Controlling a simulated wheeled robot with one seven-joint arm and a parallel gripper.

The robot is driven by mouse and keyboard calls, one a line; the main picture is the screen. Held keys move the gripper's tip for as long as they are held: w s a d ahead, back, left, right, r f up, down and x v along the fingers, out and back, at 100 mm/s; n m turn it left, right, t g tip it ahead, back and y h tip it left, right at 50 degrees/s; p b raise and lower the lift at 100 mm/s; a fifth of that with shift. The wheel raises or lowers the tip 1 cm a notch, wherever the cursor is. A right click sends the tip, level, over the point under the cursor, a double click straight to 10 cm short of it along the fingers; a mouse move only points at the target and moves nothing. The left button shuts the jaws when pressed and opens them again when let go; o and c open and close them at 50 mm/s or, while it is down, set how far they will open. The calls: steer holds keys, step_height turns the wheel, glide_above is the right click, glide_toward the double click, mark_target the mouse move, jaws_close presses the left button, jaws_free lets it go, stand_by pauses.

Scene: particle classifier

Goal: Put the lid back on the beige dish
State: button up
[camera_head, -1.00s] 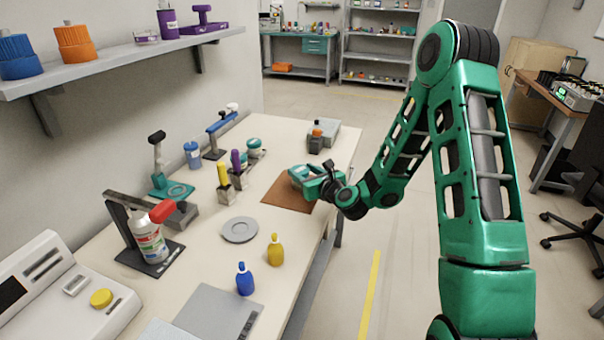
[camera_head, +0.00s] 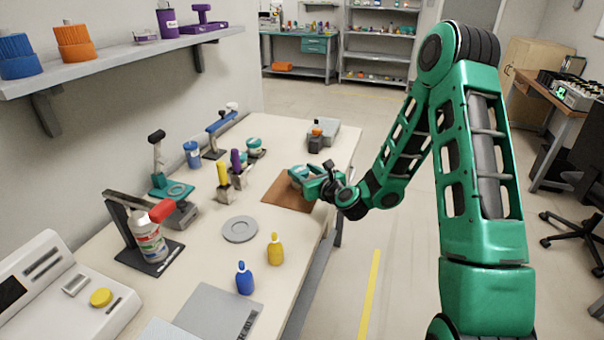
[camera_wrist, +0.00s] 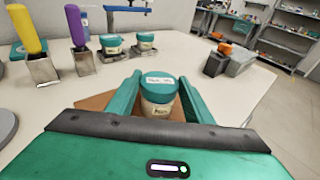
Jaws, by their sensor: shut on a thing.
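The beige dish (camera_wrist: 158,106) stands upright between my fingers in the wrist view, over the brown mat. Its teal lid (camera_wrist: 158,82), with a white label, sits directly over its mouth, with no clear gap between them; I cannot tell if it is fully seated. My gripper (camera_wrist: 160,76) has one teal finger on each side of the lid and is shut on it. In the head view my gripper (camera_head: 299,174) is low over the mat, and it hides most of the dish and lid.
The brown mat (camera_head: 286,196) lies near the table's right edge. Behind are two more teal-lidded jars (camera_wrist: 112,42) and holders with yellow (camera_wrist: 24,28) and purple (camera_wrist: 76,24) handles. A grey plate (camera_head: 240,229) and yellow (camera_head: 275,251) and blue (camera_head: 245,280) bottles stand nearer.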

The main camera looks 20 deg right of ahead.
steer(key=shift+f, duration=0.45)
stand_by(0.4)
steer(key=o, duration=1.1)
